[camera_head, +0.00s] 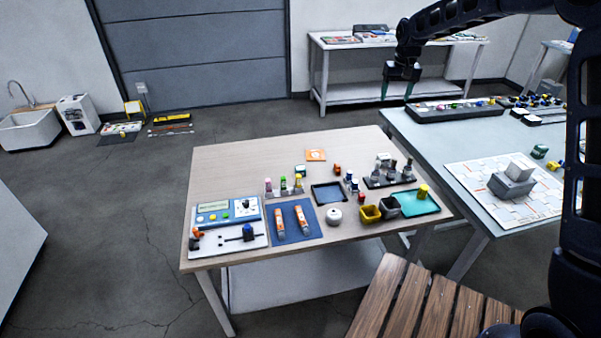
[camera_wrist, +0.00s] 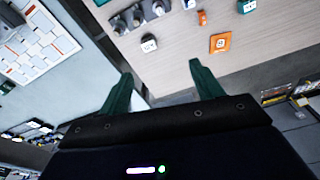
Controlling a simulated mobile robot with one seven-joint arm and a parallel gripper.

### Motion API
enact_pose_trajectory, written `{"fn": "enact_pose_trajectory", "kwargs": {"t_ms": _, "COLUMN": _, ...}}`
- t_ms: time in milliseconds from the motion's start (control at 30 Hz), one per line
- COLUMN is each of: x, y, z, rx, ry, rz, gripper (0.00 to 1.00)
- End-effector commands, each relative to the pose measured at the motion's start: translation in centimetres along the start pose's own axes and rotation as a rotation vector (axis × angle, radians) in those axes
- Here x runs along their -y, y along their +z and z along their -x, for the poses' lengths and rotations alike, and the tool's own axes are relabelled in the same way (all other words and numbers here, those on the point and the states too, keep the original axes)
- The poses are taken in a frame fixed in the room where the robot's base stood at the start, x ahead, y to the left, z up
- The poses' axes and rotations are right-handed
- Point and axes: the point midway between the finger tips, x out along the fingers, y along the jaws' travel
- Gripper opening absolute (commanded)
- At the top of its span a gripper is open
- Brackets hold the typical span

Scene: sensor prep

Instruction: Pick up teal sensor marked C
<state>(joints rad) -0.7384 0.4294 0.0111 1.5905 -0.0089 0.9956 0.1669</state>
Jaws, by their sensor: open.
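A small teal block (camera_head: 300,170) sits near the back of the wooden table, beside a flat orange tile (camera_head: 316,155). It also shows, partly cut off, at the top edge of the wrist view (camera_wrist: 246,6). Its marking is too small to read, so I cannot tell if it bears a C. My gripper (camera_head: 397,92) is raised beyond the far side of the wooden table, well away from the block. In the wrist view its green fingers (camera_wrist: 161,70) are spread and empty. The orange tile shows there too (camera_wrist: 220,43).
A small orange piece (camera_head: 337,169) and a rack of grey parts (camera_head: 390,176) stand right of the block. Bottles, trays, pots and a control panel (camera_head: 225,212) crowd the table's front. A grey-blue table (camera_head: 440,145) adjoins on the right. The table's back left is clear.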

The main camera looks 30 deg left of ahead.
Motion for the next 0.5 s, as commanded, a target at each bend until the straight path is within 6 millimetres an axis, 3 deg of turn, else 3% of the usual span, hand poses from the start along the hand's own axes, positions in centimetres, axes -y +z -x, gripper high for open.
{"fn": "enact_pose_trajectory", "kwargs": {"t_ms": 33, "x": 2.0, "y": -0.9, "z": -1.7, "rx": 0.011, "ry": -0.001, "rz": 0.020, "gripper": 0.65}}
{"fn": "enact_pose_trajectory", "kwargs": {"t_ms": 200, "x": 8.0, "y": -2.9, "z": -6.5, "rx": 0.037, "ry": -0.005, "rz": 0.073, "gripper": 0.65}}
{"fn": "enact_pose_trajectory", "kwargs": {"t_ms": 500, "x": 19.2, "y": -4.2, "z": -15.8, "rx": 0.083, "ry": -0.005, "rz": 0.166, "gripper": 0.65}}
